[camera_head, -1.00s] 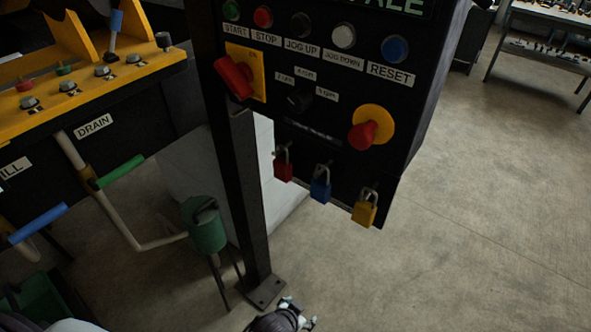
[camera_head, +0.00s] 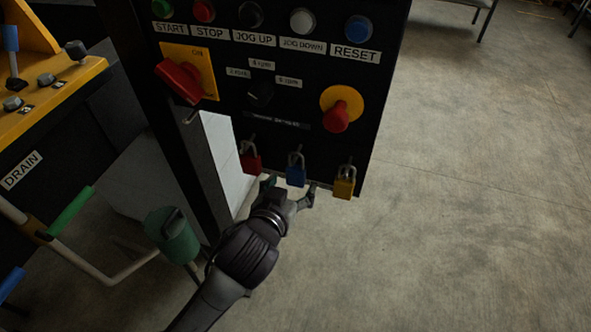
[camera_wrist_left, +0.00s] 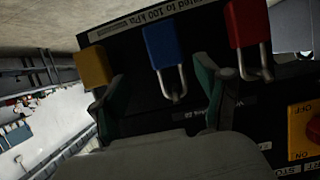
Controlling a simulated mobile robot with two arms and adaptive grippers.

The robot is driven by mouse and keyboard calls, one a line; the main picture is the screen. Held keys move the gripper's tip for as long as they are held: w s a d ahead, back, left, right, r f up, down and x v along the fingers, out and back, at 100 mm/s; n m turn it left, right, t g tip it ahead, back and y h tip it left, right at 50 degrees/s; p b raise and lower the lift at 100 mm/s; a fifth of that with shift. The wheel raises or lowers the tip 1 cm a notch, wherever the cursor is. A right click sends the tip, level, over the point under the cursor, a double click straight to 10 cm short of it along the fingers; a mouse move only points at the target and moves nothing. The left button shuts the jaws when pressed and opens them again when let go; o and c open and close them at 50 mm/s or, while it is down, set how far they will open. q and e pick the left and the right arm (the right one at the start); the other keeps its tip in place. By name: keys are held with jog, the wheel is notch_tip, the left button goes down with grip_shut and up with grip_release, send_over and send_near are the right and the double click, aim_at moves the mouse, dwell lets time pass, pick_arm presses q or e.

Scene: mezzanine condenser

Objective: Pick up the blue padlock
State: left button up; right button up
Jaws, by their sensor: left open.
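The blue padlock (camera_head: 296,175) hangs by its shackle from the lower edge of the black control panel, between the red padlock (camera_head: 251,163) and the yellow padlock (camera_head: 344,186). My left gripper (camera_head: 289,190) is open just below the blue padlock, with a finger to each side. In the left wrist view the picture is turned over, and the blue padlock (camera_wrist_left: 163,45) shows between the two open fingers (camera_wrist_left: 160,73). Its body is apart from both fingers there. The finger on the right is close to the red padlock (camera_wrist_left: 247,24). My right gripper is not in view.
The panel (camera_head: 290,145) carries buttons, a red rotary handle (camera_head: 180,82) and a red emergency knob (camera_head: 337,117). A dark post (camera_head: 190,165) stands left of my arm. A green container (camera_head: 172,235) and pipes are at lower left.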

aim_at(294, 173)
pick_arm(q)
jog(key=shift+w+f, duration=0.25)
jog(key=shift+w, duration=0.45)
jog(key=shift+w+d+p, duration=0.1)
jog(key=shift+w+p, duration=0.2)
jog(key=p+x, duration=0.1)
jog(key=x, duration=0.3)
jog(key=shift+w+p, duration=0.3)
jog(key=shift+p, duration=0.05)
jog(key=shift+w+f, duration=0.1)
jog(key=shift+w, duration=0.05)
jog(key=shift+c, duration=0.8)
jog(key=c, duration=1.2)
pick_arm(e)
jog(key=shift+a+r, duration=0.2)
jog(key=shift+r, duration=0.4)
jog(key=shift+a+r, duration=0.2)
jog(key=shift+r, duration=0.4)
pick_arm(q)
jog(key=shift+o, duration=0.2)
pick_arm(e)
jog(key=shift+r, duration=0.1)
